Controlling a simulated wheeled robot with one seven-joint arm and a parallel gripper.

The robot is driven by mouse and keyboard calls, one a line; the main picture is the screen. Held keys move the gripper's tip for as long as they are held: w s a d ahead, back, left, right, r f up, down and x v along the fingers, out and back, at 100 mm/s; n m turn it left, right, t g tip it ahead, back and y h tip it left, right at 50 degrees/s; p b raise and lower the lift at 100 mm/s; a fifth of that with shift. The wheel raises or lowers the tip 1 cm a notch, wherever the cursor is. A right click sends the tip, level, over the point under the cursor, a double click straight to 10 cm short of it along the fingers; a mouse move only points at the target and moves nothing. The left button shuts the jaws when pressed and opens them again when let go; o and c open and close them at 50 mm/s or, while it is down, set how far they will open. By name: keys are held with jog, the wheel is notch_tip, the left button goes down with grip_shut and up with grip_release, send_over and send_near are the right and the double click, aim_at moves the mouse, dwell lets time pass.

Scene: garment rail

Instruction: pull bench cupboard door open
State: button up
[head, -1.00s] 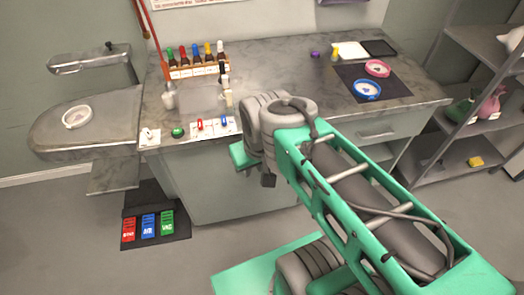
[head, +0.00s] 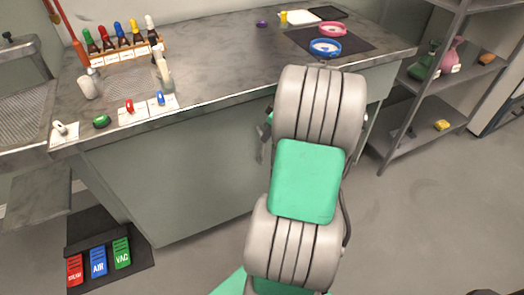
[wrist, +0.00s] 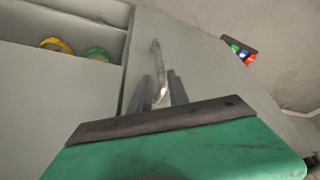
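The bench cupboard door (wrist: 200,70) is a plain grey-green panel, and the bench front (head: 190,165) shows in the head view. I see no clear opening at the door, though my arm hides part of the front. A curved metal handle (wrist: 157,68) stands out from the panel near a dark vertical seam. My gripper (wrist: 161,85) is at the handle, with one finger on each side of it. The fingers are apart, and I see no clear contact. In the head view my arm hides most of the gripper.
Left of the seam, a recess holds a yellow ring (wrist: 57,45) and a green ring (wrist: 97,53). Foot pedals (head: 98,262) lie on a dark floor mat. The benchtop holds bottles (head: 120,38) and dishes (head: 325,47). A shelf rack (head: 440,90) stands at right; floor is clear between.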

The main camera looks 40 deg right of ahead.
jog(key=b+x, duration=0.1)
jog(key=x, duration=0.5)
jog(key=shift+w+a+f, duration=0.1)
jog(key=shift+w+f, duration=0.05)
jog(key=shift+f, duration=0.15)
grip_shut()
dwell(1.0)
